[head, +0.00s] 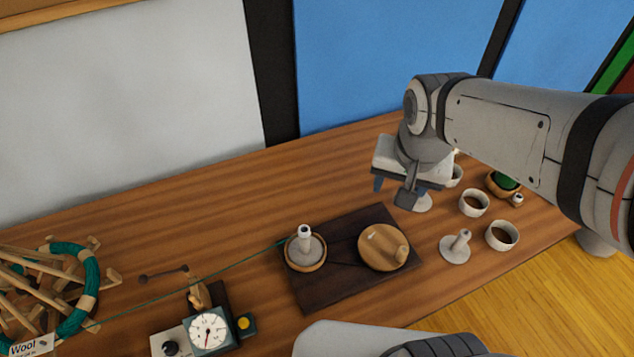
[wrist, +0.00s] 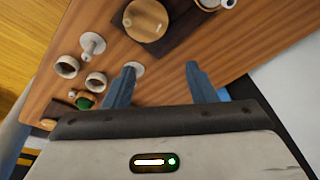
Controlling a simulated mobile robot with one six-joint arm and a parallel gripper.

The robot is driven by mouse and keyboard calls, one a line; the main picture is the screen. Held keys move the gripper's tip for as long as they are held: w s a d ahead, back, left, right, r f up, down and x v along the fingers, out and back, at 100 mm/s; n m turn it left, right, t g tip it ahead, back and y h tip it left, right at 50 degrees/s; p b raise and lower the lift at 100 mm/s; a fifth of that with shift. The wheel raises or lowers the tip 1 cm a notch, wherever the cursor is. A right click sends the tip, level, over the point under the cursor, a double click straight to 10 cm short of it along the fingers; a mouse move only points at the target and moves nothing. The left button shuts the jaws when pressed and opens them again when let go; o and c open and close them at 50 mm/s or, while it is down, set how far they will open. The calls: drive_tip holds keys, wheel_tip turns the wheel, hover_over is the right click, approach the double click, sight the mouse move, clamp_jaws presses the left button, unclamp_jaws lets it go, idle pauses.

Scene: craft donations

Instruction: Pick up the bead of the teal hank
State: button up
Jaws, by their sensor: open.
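The teal hank (head: 88,285) hangs on a wooden swift at the left of the head view. A thin teal strand runs from it to a white spool (head: 305,240) on the winder. I cannot make out a bead for certain; the cup interiors are too small to read. My gripper (head: 392,196) is open and empty above the table, behind the winder. In the wrist view my gripper (wrist: 161,70) has its two blue fingers spread apart. A pale round base (wrist: 138,68) shows beside the left finger, apparently below it.
The dark winder board (head: 345,288) carries a wooden disc with a knob (head: 383,250). To the right stand a white spindle (head: 457,246), cups (head: 473,203) (head: 502,235) and a brown bowl with a green item (head: 503,183). A dial counter (head: 211,330) stands in front. The back tabletop is clear.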

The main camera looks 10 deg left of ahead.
drive_tip(key=w+a+f+m+g+b, duration=0.1)
drive_tip(key=w+a+f+m, duration=0.1)
drive_tip(key=w+a+f, duration=0.35)
drive_tip(key=m+g+b, duration=0.1)
drive_tip(key=m+b, duration=0.1)
hover_over(306, 231)
wheel_tip(306, 231, down, 10)
drive_tip(key=r, duration=0.1)
wheel_tip(306, 231, down, 8)
drive_tip(key=shift+r+p, duration=0.15)
drive_tip(key=shift+p, duration=0.7)
drive_tip(key=shift+c, duration=0.3)
drive_tip(key=c, duration=1)
